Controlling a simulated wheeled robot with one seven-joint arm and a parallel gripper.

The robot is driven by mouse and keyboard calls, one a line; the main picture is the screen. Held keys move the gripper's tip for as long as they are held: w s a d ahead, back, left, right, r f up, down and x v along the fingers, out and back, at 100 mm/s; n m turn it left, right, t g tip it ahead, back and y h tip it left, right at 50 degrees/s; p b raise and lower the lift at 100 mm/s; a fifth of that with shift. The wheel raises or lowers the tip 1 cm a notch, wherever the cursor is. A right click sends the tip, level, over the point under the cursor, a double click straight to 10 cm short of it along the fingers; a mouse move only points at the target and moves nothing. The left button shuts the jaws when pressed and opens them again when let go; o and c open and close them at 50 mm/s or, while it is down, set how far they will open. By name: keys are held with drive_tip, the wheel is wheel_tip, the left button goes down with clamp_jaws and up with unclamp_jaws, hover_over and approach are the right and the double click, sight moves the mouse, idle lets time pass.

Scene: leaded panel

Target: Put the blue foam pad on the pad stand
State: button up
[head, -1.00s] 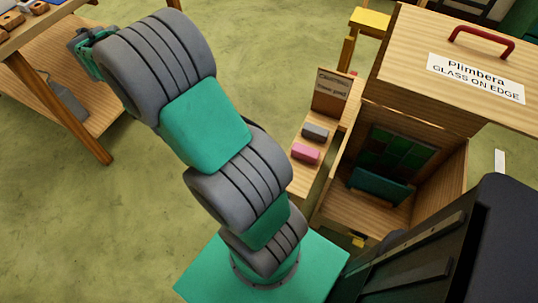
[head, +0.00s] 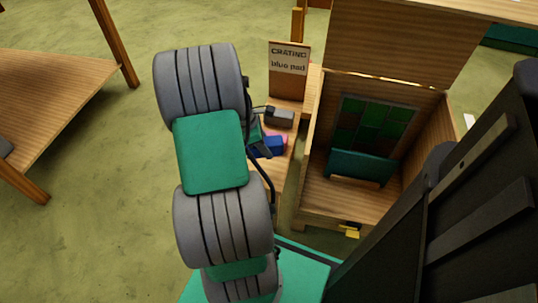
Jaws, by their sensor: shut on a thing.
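The blue foam pad (head: 273,146) shows in the head view just right of my arm, partly hidden by it. My gripper (head: 263,149) is mostly hidden behind the arm, and it is shut on the blue pad. I cannot tell whether the blue pad touches the stand.
A dark grey block (head: 279,117) lies on the stand beyond the pink pad. The open wooden crate (head: 312,190) stands to the right, with a leaded glass panel (head: 371,125) and a green padded piece (head: 361,167) inside. A wooden table (head: 55,85) is at left.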

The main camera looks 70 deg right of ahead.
sight(270, 165)
wheel_tip(270, 165, down, 8)
drive_tip(key=b, duration=0.3)
drive_tip(key=shift+r, duration=0.1)
drive_tip(key=o, duration=1.3)
